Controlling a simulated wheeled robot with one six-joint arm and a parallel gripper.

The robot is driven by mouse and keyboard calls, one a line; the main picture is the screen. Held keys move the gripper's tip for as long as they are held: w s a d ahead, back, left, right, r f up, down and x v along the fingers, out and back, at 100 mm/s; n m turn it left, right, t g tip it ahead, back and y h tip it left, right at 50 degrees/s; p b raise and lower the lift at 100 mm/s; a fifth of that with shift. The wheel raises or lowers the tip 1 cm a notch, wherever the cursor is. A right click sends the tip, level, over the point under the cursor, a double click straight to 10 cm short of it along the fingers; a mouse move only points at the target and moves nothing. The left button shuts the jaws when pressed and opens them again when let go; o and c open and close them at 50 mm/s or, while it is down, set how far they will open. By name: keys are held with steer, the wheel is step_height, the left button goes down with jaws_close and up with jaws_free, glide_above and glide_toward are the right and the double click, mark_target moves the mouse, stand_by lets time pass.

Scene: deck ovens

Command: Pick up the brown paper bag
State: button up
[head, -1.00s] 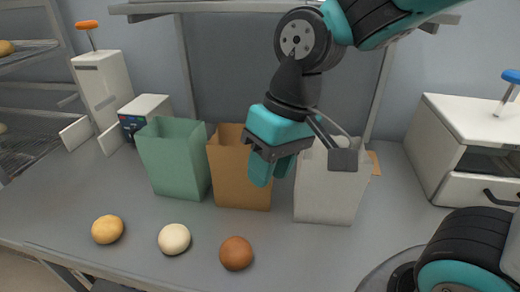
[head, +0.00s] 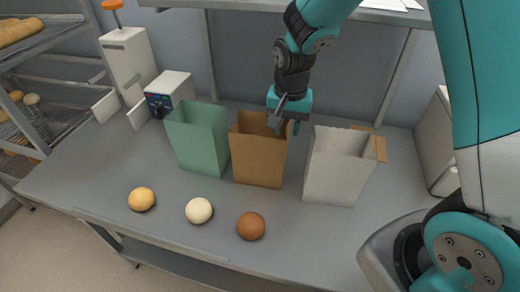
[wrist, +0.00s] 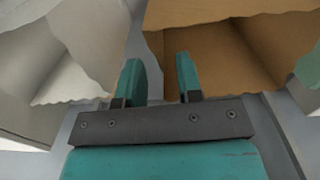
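The brown paper bag (head: 258,162) stands upright and open-topped on the grey table, between a green bag (head: 203,150) and a white bag (head: 333,178). My gripper (head: 284,125) is at the brown bag's top right rear edge, fingers pointing down. In the wrist view my gripper (wrist: 160,80) is open with nothing held. There the brown bag's (wrist: 225,18) side edge shows between the two fingers. The right finger overlaps the bag's opening, and the left finger is over the gap beside the white bag (wrist: 75,50). I cannot tell how deep the fingers reach.
A yellow roll (head: 141,199), a pale roll (head: 199,210) and a brown roll (head: 250,226) lie along the table's front. A white device (head: 168,92) stands behind the green bag. A shelf (head: 235,4) spans above the bags. A bread rack (head: 50,120) stands at left.

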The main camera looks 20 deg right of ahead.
mark_target(287, 139)
steer(key=shift+d+f+p, duration=0.15)
steer(key=shift+f+p, duration=0.55)
steer(key=shift+f, duration=1.55)
steer(key=shift+c, duration=0.2)
jaws_close()
steer(key=shift+r, duration=0.1)
